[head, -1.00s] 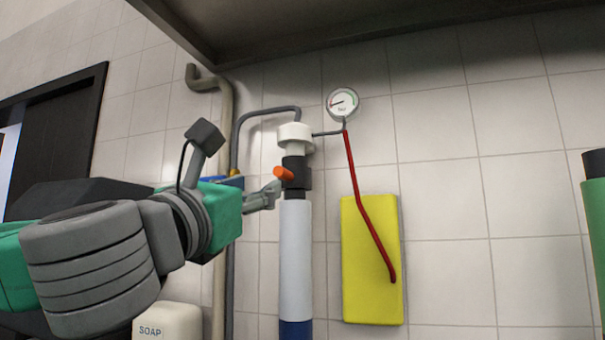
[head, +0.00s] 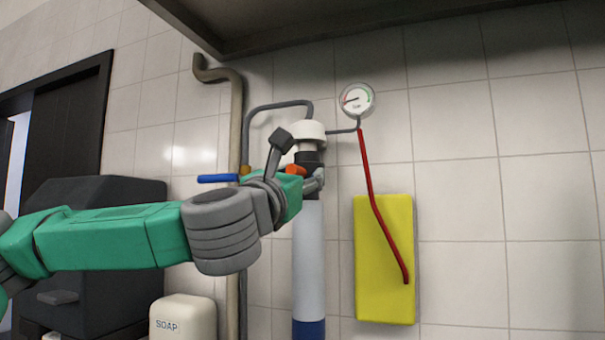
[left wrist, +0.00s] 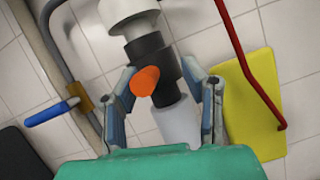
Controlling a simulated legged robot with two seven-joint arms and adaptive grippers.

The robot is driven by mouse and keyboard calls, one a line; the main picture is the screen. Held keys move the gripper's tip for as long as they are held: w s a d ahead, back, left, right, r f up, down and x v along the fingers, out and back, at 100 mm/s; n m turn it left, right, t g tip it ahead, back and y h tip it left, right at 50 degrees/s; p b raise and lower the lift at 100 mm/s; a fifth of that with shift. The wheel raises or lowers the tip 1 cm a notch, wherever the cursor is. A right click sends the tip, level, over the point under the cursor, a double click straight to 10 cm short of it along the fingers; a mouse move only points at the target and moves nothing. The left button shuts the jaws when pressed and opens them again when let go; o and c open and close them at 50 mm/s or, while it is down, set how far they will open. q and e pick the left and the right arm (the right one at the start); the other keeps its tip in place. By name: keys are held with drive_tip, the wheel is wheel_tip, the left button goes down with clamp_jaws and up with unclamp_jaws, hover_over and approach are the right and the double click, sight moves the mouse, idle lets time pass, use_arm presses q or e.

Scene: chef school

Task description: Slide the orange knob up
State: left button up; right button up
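The orange knob (head: 296,169) sticks out from a black collar (head: 308,157) on a vertical cylinder fixed by the tiled wall. In the left wrist view the orange knob (left wrist: 145,81) lies between the two fingers of my left gripper (left wrist: 158,74). The fingers are spread on either side of the black collar, with visible gaps, and do not appear to clamp the knob. In the head view my left gripper (head: 314,182) is at the collar, partly hidden behind my own wrist, and the knob is partly covered. My right gripper is out of view.
A white cap (head: 307,131) tops the cylinder, with a grey hose and a gauge (head: 356,100). A red tube (head: 371,190) hangs before a yellow panel (head: 384,300) to the right. A blue-handled valve (head: 217,178) and pipe stand left. A soap dispenser (head: 183,318) is below.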

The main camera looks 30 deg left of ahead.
use_arm(q)
drive_tip(key=shift+a+f, duration=0.1)
drive_tip(key=shift+a, duration=0.2)
drive_tip(key=shift+c, duration=0.8)
drive_tip(key=shift+a, duration=0.35)
drive_tip(key=c, duration=0.7)
drive_tip(key=shift+a, duration=0.2)
clamp_jaws()
drive_tip(key=r, duration=0.4)
drive_tip(key=shift+s+d+r+b, duration=0.1)
drive_tip(key=shift+d+r+b, duration=0.15)
drive_tip(key=shift+r+b, duration=0.1)
drive_tip(key=shift+a+r, duration=0.2)
drive_tip(key=shift+r, duration=0.15)
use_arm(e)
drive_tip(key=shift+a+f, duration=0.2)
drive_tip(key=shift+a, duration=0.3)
use_arm(q)
drive_tip(key=o, duration=0.6)
unclamp_jaws()
drive_tip(key=shift+r, duration=0.1)
drive_tip(key=shift+c, duration=0.2)
drive_tip(key=o, duration=0.3)
drive_tip(key=shift+d, duration=0.25)
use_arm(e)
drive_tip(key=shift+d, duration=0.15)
use_arm(q)
drive_tip(key=shift+f, duration=0.25)
